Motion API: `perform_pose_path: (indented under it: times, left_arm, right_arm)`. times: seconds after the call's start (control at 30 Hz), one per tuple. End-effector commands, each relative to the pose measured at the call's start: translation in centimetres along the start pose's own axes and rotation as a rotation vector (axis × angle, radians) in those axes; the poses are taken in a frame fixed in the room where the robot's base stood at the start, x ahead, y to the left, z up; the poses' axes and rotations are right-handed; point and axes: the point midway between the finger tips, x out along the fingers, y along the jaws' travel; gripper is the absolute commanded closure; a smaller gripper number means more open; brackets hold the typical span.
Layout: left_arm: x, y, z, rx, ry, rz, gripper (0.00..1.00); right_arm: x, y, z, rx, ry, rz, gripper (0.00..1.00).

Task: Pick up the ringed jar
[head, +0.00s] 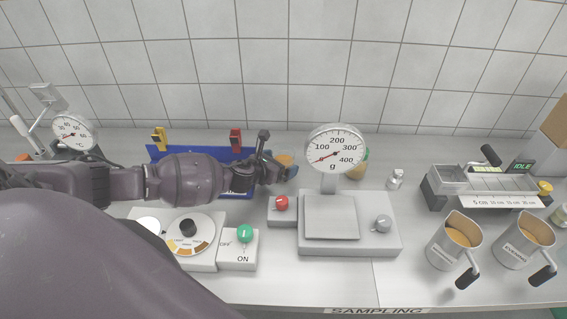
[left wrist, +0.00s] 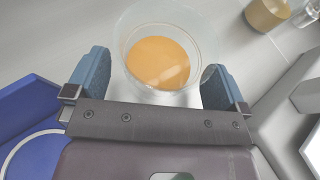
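A clear jar with orange contents (left wrist: 158,62) stands between the fingers of my left gripper (left wrist: 156,84) in the left wrist view. The gripper is open, with one blue fingertip close on each side of the jar; I cannot tell whether they touch it. In the head view the jar (head: 285,158) is partly hidden behind my left gripper (head: 277,168), left of the dial scale. No ring on this jar can be made out. A second jar with amber contents (head: 357,169) stands partly behind the scale. My right gripper is not in view.
The dial scale (head: 350,239) stands right of my gripper. A blue tray (head: 160,152) lies under my left forearm. A red-knob box (head: 282,207) is in front. Two metal jugs (head: 453,242) (head: 521,243) stand at the right. The tiled wall is behind.

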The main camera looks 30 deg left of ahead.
Motion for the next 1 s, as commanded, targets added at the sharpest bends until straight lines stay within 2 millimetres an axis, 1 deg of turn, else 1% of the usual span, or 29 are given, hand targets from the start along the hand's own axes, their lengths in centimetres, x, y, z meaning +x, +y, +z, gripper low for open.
perform_pose_path:
  times: [0.03,0.07,0.1,0.33,0.73,1.0]
  left_arm:
    - [0.0,0.0,0.0,0.0,0.0,0.0,0.06]
    - [0.0,0.0,0.0,0.0,0.0,0.0,0.11]
    - [0.0,0.0,0.0,0.0,0.0,0.0,0.17]
    - [0.0,0.0,0.0,0.0,0.0,0.001,0.52]
    - [-0.1,0.1,0.3,0.001,-0.002,0.001,0.52]
    - [-0.6,0.1,1.5,0.002,-0.003,0.0,0.52]
  right_arm:
    - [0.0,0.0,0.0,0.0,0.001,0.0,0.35]
    - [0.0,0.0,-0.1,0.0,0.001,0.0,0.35]
    - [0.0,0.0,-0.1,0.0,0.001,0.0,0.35]
    - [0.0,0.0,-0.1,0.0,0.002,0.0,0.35]
    - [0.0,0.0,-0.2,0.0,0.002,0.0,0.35]
    - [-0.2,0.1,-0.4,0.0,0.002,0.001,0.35]
